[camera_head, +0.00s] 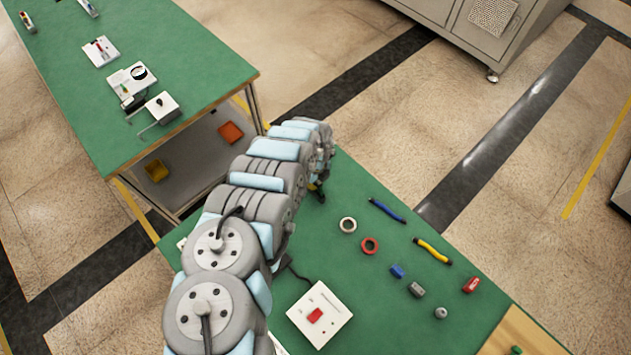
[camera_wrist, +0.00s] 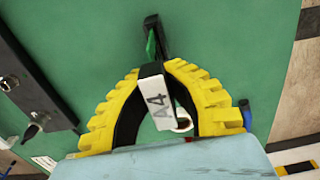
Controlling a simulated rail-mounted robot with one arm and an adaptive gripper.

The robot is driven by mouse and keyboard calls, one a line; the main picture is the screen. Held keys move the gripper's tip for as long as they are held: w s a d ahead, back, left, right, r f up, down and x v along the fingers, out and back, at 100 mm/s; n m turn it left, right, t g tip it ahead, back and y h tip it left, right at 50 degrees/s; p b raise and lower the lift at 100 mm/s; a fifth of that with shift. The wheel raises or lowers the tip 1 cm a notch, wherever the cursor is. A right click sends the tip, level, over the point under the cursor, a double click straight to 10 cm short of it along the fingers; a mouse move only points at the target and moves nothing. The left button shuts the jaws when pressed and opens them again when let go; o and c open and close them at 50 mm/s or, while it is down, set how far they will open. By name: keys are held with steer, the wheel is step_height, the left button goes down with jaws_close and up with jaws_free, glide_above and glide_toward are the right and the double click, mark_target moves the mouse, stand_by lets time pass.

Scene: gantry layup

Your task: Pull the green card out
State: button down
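The green card shows in the wrist view as a narrow green strip (camera_wrist: 151,42) beside a dark upright piece. My gripper (camera_wrist: 152,68) has yellow ribbed fingers that arch around the faceplate. Their tips meet its far end from both sides and appear shut on it. Whether the card's far edge sits in a slot cannot be told. In the head view my arm hides the card and most of the gripper.
The green bench (camera_head: 390,290) holds a white box with a red button (camera_head: 315,315), tape rings, blue and yellow tools and small blocks. A dark panel with switches (camera_wrist: 35,85) stands left of the gripper. Another green table (camera_head: 150,40) stands behind left.

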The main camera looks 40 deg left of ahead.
steer(key=shift+r+p, duration=0.65)
steer(key=shift+r, duration=0.4)
stand_by(0.4)
steer(key=shift+r+p, duration=1.25)
steer(key=shift+r, duration=0.45)
